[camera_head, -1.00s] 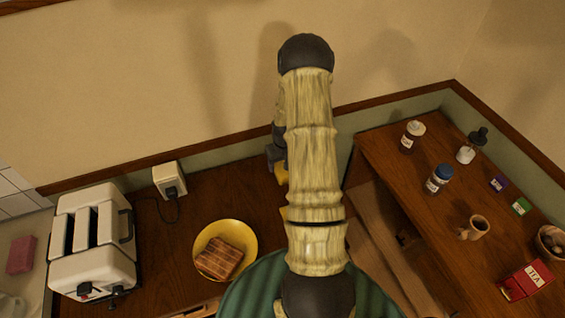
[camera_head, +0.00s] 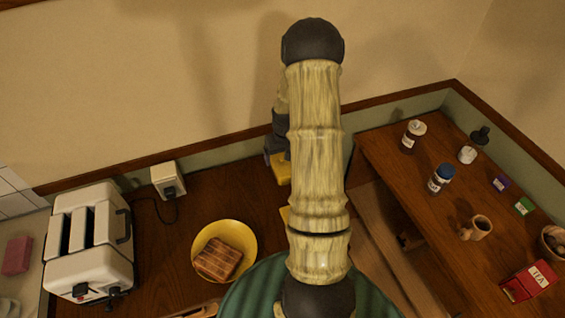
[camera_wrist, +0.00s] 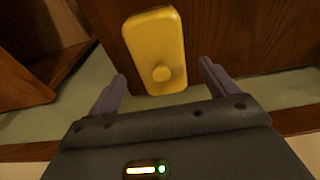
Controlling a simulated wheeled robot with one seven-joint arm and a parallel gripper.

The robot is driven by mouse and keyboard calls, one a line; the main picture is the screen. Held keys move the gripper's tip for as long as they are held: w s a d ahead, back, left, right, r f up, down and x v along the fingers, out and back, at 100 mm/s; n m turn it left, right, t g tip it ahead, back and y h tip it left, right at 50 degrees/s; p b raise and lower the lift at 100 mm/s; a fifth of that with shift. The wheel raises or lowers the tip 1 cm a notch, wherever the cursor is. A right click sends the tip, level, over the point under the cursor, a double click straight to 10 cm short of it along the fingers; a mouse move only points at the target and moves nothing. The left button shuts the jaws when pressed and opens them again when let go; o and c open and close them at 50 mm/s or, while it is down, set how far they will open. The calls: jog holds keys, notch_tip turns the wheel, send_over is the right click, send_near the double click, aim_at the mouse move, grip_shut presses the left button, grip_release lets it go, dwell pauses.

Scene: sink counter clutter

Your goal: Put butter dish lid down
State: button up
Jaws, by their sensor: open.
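The yellow butter dish lid (camera_wrist: 155,35) lies on the dark wooden counter in the wrist view, with its round knob (camera_wrist: 161,73) facing the camera. My gripper (camera_wrist: 162,70) is open, its two fingers apart on either side of the knob end. I cannot tell the height gap between fingers and lid. In the head view a yellow piece, apparently the lid (camera_head: 281,170), shows just below my gripper near the back wall. Another yellow bit (camera_head: 285,215) peeks out beside my arm, mostly hidden, and I cannot tell what it is.
A yellow plate with toast (camera_head: 224,250) and a white toaster (camera_head: 90,240) stand to the left, with a wall socket (camera_head: 168,180) behind. The back wall is close to my gripper.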

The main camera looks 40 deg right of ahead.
aim_at(283, 166)
notch_tip(283, 166, up, 7)
jog(key=b, duration=0.1)
jog(key=shift+s+a+r+b, duration=0.2)
jog(key=shift+s+b, duration=0.1)
jog(key=shift+s, duration=0.15)
jog(key=s+a+r+n, duration=0.1)
jog(key=s+a+r, duration=0.1)
jog(key=s+a, duration=0.2)
jog(key=s+a+r+n, duration=0.1)
jog(key=s+a+r, duration=0.2)
jog(key=a, duration=0.8)
jog(key=s+a+r+n+t, duration=0.1)
jog(key=s+a+r, duration=0.2)
jog(key=s+a, duration=0.3)
jog(key=shift+s+a, duration=0.15)
jog(key=shift+a, duration=1.05)
jog(key=shift+r, duration=0.1)
